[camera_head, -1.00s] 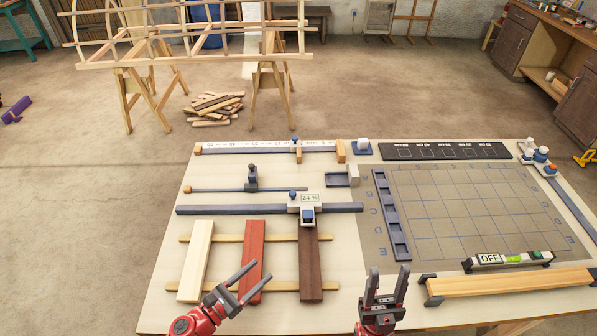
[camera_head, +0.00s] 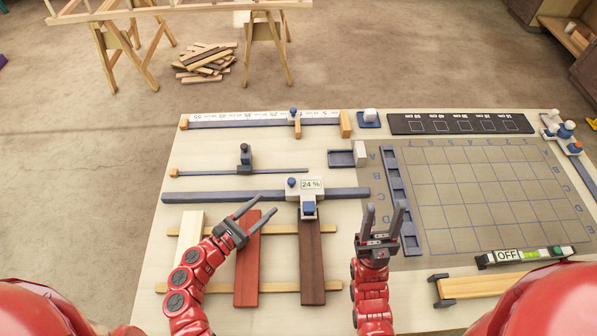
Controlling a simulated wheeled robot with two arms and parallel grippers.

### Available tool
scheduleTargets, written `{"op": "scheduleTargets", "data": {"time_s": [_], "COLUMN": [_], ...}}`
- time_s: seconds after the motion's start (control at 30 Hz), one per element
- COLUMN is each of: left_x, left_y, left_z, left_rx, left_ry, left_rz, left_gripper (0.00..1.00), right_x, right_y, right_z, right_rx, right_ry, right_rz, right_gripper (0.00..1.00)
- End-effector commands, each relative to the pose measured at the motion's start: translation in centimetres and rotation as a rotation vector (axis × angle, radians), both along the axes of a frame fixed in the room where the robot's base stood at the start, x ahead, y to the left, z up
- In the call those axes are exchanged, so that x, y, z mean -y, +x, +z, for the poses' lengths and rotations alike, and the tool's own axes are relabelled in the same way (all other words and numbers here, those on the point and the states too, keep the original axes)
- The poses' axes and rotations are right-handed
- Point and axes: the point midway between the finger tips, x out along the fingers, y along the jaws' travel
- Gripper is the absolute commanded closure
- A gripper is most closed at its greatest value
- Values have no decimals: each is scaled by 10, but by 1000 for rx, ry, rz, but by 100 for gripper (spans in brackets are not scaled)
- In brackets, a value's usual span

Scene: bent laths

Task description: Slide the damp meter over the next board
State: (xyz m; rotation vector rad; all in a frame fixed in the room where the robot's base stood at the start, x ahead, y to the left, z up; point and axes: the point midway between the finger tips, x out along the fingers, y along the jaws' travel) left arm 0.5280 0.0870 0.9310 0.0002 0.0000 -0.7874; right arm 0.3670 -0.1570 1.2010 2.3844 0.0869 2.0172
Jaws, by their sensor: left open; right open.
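The damp meter (camera_head: 311,190) is a pale block with a blue knob and a display reading 24 %. It sits on the dark blue rail (camera_head: 230,196), over the top end of the dark brown board (camera_head: 311,262). The red board (camera_head: 246,270) lies to its left, and the pale board (camera_head: 189,232) lies further left, partly hidden by my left arm. My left gripper (camera_head: 248,209) is open and empty over the upper part of the red board, left of the meter. My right gripper (camera_head: 384,216) is open and empty, right of the brown board.
A scale rail (camera_head: 235,120) and a thinner rail with a slider (camera_head: 215,172) lie behind. A level marked OFF (camera_head: 520,256) lies at the right.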

Motion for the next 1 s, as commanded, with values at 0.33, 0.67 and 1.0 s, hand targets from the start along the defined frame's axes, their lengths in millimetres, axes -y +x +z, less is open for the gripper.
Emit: {"op": "scheduleTargets", "data": {"time_s": [0.33,0.67,1.0], "left_x": [61,100,106], "left_y": [60,100,107], "left_z": [-1,-2,0], "left_rx": [6,1,0], "left_ry": [0,0,0], "left_rz": [-4,0,2], "left_gripper": [39,39,39], "right_x": [0,0,0], "right_y": [0,0,0], "right_z": [-19,-32,-33], "right_rx": [0,0,0], "right_ry": [0,0,0], "right_rz": [0,0,0], "right_gripper": [50,50,50]}}
